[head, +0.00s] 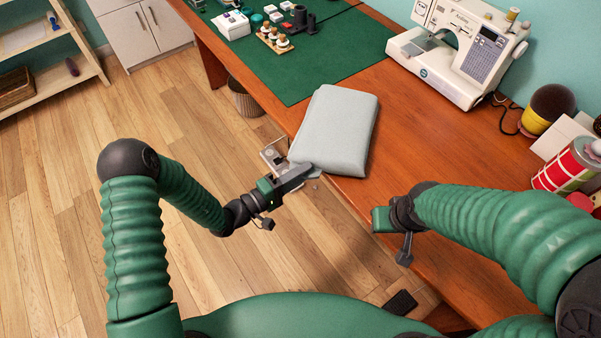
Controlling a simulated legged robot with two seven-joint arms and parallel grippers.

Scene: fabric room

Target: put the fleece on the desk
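The fleece (335,128) is a pale grey, folded, padded-looking bundle. It lies flat on the wooden desk (415,145), near the desk's front edge, with its upper part reaching the green mat. My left gripper (304,172) is at the fleece's near left corner, at the desk edge, and appears to touch it. The fleece hides part of the fingertips, so I cannot tell whether they are closed on the corner. My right gripper (379,220) is over the desk's front edge, apart from the fleece; its fingers are not clearly visible.
A green cutting mat (345,55) covers the far left of the desk, with thread spools (274,40) and small items. A white sewing machine (462,50) stands at the back. A red and white can (568,165) is at the right. A waste basket (246,100) stands on the floor.

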